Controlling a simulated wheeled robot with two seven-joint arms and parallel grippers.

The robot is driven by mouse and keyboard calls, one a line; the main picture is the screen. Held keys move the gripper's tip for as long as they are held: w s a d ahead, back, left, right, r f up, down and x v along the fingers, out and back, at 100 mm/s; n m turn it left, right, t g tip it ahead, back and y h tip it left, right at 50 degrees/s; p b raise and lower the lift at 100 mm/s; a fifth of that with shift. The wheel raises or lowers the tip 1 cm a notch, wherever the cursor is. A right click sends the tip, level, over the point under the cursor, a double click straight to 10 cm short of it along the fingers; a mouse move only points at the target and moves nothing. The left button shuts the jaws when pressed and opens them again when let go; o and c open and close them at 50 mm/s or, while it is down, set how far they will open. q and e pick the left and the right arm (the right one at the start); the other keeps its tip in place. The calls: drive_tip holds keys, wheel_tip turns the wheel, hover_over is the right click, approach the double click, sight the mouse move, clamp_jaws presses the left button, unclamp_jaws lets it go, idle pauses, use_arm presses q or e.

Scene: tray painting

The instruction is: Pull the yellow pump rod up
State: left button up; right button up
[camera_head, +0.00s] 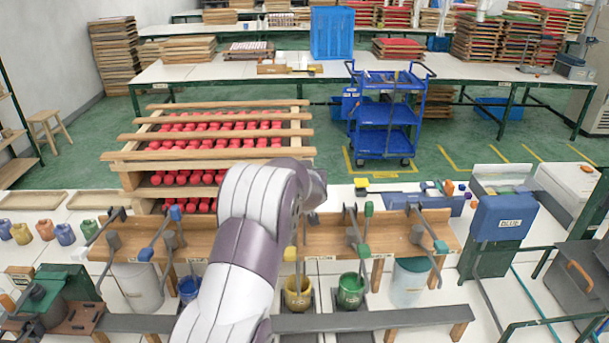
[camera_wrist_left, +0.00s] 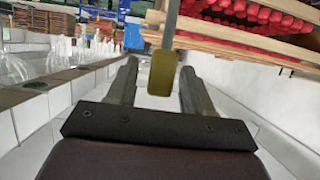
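In the left wrist view, the yellow pump-rod handle (camera_wrist_left: 163,74) is a dull yellow block on a thin grey rod. It sits between the two spread fingers of my left gripper (camera_wrist_left: 158,68), with a visible gap on each side. In the head view, my arm hides the yellow pump's upper part and my gripper's fingers. A yellow part (camera_head: 290,253) shows beside the arm, above the yellow pot (camera_head: 297,291). My right gripper is in neither view.
Blue-handled (camera_head: 175,213) and green-handled (camera_head: 368,209) pumps stand left and right on the wooden bench (camera_head: 318,238). A rack (camera_head: 132,168) of red pieces stands behind. A blue cart (camera_head: 388,114) is at the back right.

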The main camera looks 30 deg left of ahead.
use_arm(q)
drive_tip(key=shift+s+d, duration=0.15)
drive_tip(key=shift+s, duration=0.1)
drive_tip(key=b+v, duration=0.2)
drive_tip(key=v, duration=1)
drive_tip(key=shift+r, duration=0.15)
drive_tip(key=s+d+f+m+g+h+b, duration=0.1)
drive_tip(key=s+d+f+g+h, duration=0.15)
drive_tip(key=s+d+f, duration=0.35)
drive_tip(key=s+d+f+m+g+h+b, duration=0.1)
drive_tip(key=s+d+f+g+h, duration=0.1)
drive_tip(key=d+f+h, duration=0.35)
drive_tip(key=s+d+f+m+g+b, duration=0.2)
drive_tip(key=s+f, duration=0.4)
drive_tip(key=s, duration=0.2)
drive_tip(key=s+d+f+m+g+b, duration=0.2)
drive_tip(key=s+f, duration=0.4)
drive_tip(key=s, duration=0.3)
drive_tip(key=shift+s+f+m+g+y+b, duration=0.25)
drive_tip(key=shift+f+g+y+b, duration=0.2)
drive_tip(key=shift+g, duration=0.4)
